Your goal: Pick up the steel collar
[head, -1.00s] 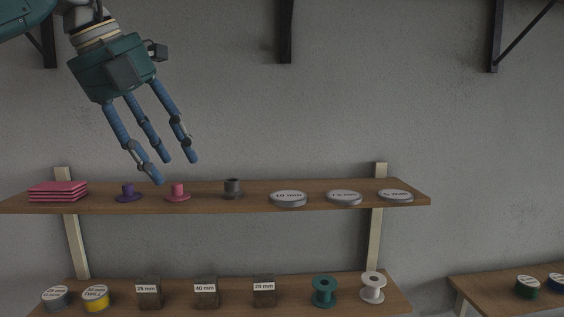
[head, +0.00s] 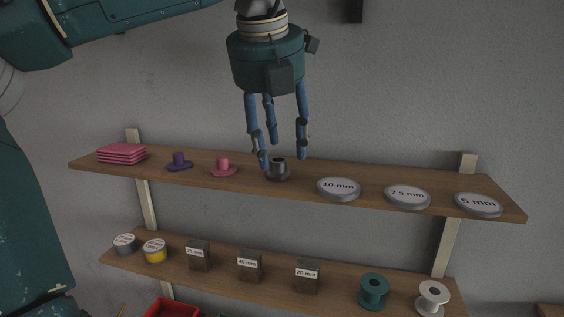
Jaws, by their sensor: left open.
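The steel collar (head: 278,171) is a small dark grey flanged piece standing upright on the upper wooden shelf. It sits between a pink flanged piece (head: 223,168) and a grey disc marked 10 mm (head: 339,188). My left gripper (head: 279,160) points down at the collar with its blue fingers spread open. One fingertip overlaps the collar's left edge in the picture; I cannot tell whether it touches. The right gripper is not in view.
The upper shelf (head: 400,179) also holds pink sheets (head: 122,153), a purple flanged piece (head: 179,162) and discs marked 7.5 mm (head: 407,197) and 5 mm (head: 479,204). A lower shelf carries tape rolls, labelled blocks and spools (head: 373,290). A red bin (head: 172,308) is at the bottom.

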